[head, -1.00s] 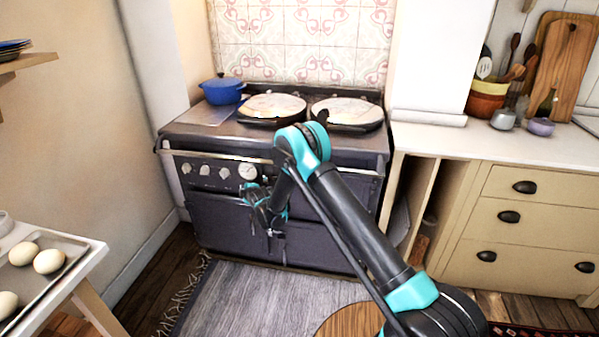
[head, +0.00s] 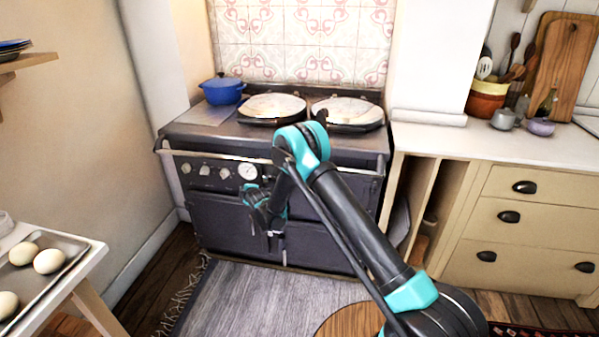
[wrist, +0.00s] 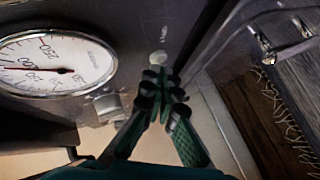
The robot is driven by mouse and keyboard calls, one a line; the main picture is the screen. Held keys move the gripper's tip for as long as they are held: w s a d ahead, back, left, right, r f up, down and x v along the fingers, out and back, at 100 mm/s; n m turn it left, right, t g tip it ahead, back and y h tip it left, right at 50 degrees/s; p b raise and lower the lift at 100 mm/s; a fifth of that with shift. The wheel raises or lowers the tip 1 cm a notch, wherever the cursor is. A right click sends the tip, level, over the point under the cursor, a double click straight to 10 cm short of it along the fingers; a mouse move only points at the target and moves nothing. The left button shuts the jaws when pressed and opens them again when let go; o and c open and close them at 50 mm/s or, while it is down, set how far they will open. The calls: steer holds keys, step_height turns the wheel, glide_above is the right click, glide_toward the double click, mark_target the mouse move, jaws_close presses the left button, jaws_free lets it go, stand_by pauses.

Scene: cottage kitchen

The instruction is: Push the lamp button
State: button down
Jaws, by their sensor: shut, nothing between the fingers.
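A small pale round button (wrist: 157,59) sits on the dark stove panel in the wrist view, with tiny marking beside it that is too blurred to read. It appears to be the lamp button. My gripper (wrist: 162,80) is shut and empty, its dark fingertips just short of the button in the picture. I cannot tell whether they touch it. In the head view my gripper (head: 250,193) is at the front of the dark range stove (head: 200,140), just below the white dial (head: 248,172). The button cannot be made out there.
The dial (wrist: 58,62) fills the left of the wrist view, with a metal fitting (wrist: 107,104) close to the fingers. A blue pot (head: 222,90) stands on the stove. A counter with drawers (head: 530,200) is right; a tray of eggs (head: 60,245) is left.

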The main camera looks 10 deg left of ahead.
steer(key=s, duration=0.6)
steer(key=shift+a, duration=0.2)
stand_by(0.5)
stand_by(0.9)
